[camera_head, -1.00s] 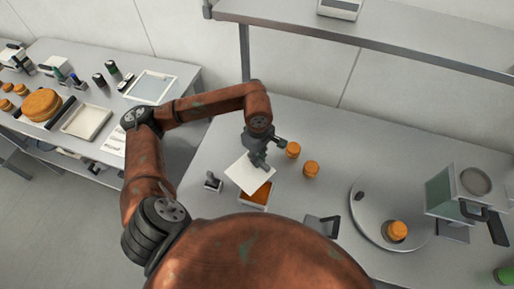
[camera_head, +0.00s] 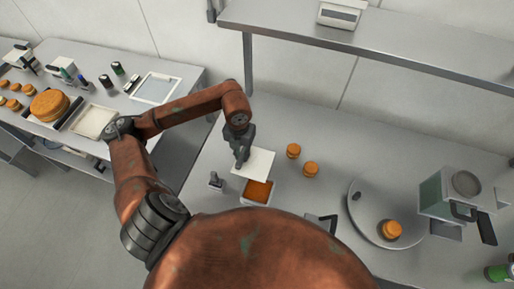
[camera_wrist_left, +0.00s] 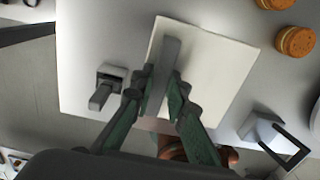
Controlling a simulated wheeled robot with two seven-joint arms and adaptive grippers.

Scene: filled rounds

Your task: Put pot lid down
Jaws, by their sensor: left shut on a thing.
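The pot lid (camera_head: 261,162) is a white square plate with a grey bar handle. My left gripper (camera_head: 241,161) is shut on that handle. In the left wrist view the lid (camera_wrist_left: 208,72) lies below my left gripper (camera_wrist_left: 160,88), with the handle between the green fingers. The pot (camera_head: 246,198) is a small square container with orange filling. It stands just in front of the lid, its top mostly uncovered. Whether the lid touches the table or hovers just above it, I cannot tell. My right gripper is not in view.
Two filled rounds (camera_head: 293,151) stand right of the lid. A small grey device (camera_head: 215,182) is left of the pot. A round tray (camera_head: 362,222) with another round and a green machine (camera_head: 437,196) stand at the right. The table behind the lid is clear.

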